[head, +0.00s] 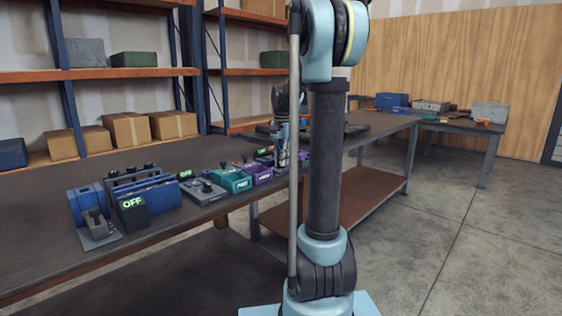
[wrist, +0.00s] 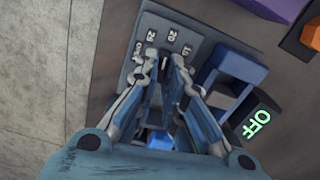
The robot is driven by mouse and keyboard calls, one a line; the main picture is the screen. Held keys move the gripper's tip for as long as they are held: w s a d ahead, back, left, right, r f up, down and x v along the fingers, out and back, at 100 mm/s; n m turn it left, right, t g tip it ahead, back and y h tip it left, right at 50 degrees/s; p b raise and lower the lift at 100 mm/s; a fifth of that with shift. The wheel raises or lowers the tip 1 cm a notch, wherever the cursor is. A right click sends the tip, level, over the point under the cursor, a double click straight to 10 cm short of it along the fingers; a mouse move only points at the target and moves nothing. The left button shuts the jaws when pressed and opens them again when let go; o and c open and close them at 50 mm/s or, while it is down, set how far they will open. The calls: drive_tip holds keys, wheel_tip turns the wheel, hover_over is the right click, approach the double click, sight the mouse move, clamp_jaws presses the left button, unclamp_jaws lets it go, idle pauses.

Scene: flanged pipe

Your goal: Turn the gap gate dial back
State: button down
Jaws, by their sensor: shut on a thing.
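In the wrist view, my gripper (wrist: 164,68) reaches down over a grey panel (wrist: 190,22) marked with small dark number tags. Its two fingertips are closed on a small dark dial knob (wrist: 165,66) near the tags. The fingers hide most of the knob, so I cannot tell which tag it points at. In the head view, my gripper (head: 282,155) is low over the far part of the bench row, partly behind my arm. The dial cannot be made out there.
A blue bracket (wrist: 236,66) and a dark box with a green OFF display (wrist: 256,122) stand close to the right of the panel in the wrist view. Teal (head: 231,179) and purple (head: 257,174) boxes line the bench (head: 160,228). Bare floor lies on the right.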

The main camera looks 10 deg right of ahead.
drive_tip(key=n, duration=0.4)
drive_tip(key=shift+w+a+n, duration=0.1)
drive_tip(key=shift+n, duration=0.2)
drive_tip(key=shift+a+n, duration=0.15)
drive_tip(key=shift+n, duration=2.15)
drive_tip(key=c, duration=1.7)
unclamp_jaws()
wheel_tip(320, 180, up, 12)
drive_tip(key=shift+w, duration=0.1)
